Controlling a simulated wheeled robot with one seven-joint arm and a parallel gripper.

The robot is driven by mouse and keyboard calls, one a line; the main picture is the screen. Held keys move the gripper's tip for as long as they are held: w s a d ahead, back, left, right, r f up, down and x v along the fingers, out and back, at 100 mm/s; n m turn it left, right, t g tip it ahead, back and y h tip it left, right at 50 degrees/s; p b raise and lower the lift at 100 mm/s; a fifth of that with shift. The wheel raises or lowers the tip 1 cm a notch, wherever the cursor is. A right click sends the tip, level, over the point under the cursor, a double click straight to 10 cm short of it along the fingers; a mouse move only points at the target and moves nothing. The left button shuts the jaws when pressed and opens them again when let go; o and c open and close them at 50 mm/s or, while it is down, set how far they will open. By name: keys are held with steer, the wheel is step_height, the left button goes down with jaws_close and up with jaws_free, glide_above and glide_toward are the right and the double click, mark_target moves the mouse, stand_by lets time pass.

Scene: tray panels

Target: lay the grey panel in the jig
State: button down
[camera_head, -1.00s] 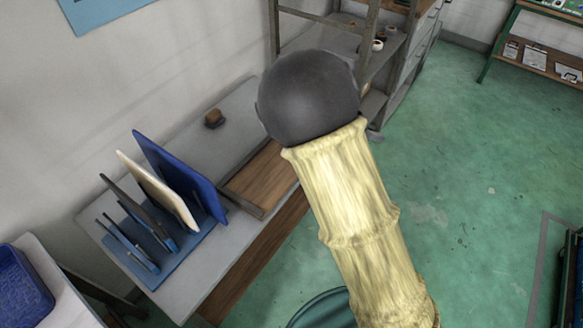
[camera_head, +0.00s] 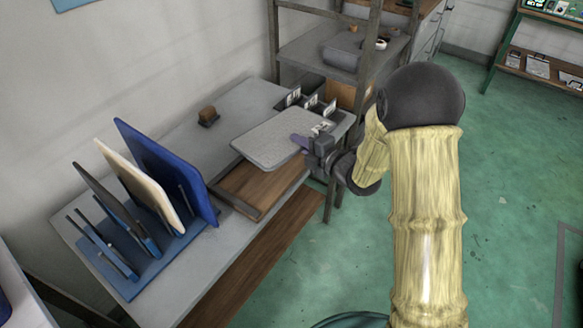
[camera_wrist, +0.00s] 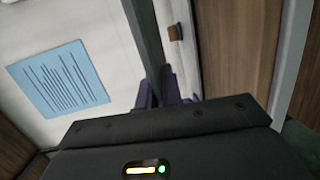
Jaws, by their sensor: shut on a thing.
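My gripper (camera_head: 305,143) is shut on the right edge of the grey panel (camera_head: 268,138), a thin light-grey sheet with rounded corners. The panel looks roughly flat and held above the table, over the far part of the wooden-floored tray, which appears to be the jig (camera_head: 250,192). The jig's near part shows; its far part is hidden under the panel. I cannot tell the height of the gap. In the wrist view the purple fingertips (camera_wrist: 165,88) close on a dark strip, apparently the panel edge-on (camera_wrist: 146,40).
A blue rack (camera_head: 150,262) at the left holds a blue panel (camera_head: 165,165), a cream panel (camera_head: 140,185) and a dark panel (camera_head: 105,195). A brown block (camera_head: 207,115) sits behind the jig. Small bins with white cards (camera_head: 312,102) stand at the table's far end.

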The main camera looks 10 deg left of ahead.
mark_target(291, 152)
steer(key=s+f+n+y+b, duration=0.1)
steer(key=s+a+g+y+b, duration=0.1)
steer(key=s, duration=0.1)
steer(key=shift+a+f+n+g+y, duration=0.15)
steer(key=shift+f+n+g+y, duration=0.15)
steer(key=shift+f+n, duration=0.1)
steer(key=shift+s+a+r+n+g, duration=0.1)
steer(key=shift+s+r+n+g, duration=0.2)
steer(key=shift+s+g, duration=0.1)
steer(key=shift+f, duration=0.1)
